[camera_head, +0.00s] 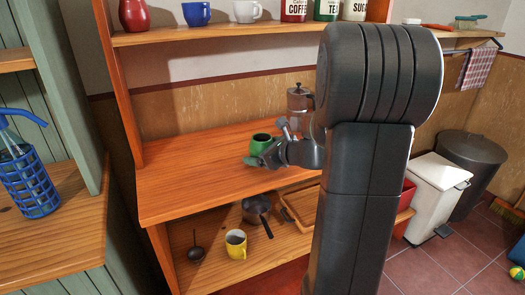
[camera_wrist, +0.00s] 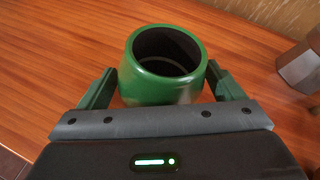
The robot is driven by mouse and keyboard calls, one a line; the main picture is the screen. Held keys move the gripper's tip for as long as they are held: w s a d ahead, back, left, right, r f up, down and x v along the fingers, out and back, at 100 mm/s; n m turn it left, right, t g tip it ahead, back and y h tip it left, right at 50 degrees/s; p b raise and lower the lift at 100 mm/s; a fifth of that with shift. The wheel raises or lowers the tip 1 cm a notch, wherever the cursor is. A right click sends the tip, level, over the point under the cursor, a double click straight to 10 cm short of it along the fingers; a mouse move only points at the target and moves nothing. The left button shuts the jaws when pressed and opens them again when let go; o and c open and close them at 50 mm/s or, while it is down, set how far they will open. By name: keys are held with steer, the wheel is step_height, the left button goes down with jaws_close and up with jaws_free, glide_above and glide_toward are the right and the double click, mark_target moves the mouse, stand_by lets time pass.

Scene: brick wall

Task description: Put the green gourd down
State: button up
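The green gourd (camera_head: 262,144) is a round, glossy green cup with a dark, open hollow. In the wrist view the green gourd (camera_wrist: 160,88) is upright, its mouth facing up, between the two fingers of my gripper (camera_wrist: 163,75). The fingertips appear to press on its left and right sides, so my gripper looks shut on it. In the head view my gripper (camera_head: 262,156) is over the wooden counter (camera_head: 190,185), partly in front of the gourd. Whether the gourd's base touches the counter cannot be told.
A metal moka pot (camera_head: 299,100) stands behind and right of the gourd. The counter to the left is clear. The upper shelf (camera_head: 215,33) holds mugs and canisters. A saucepan (camera_head: 257,207) and a yellow mug (camera_head: 236,244) stand on the lower shelf.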

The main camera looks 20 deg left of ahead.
steer(key=shift+r, duration=0.2)
steer(key=p+v, duration=0.1)
steer(key=v, duration=1.1)
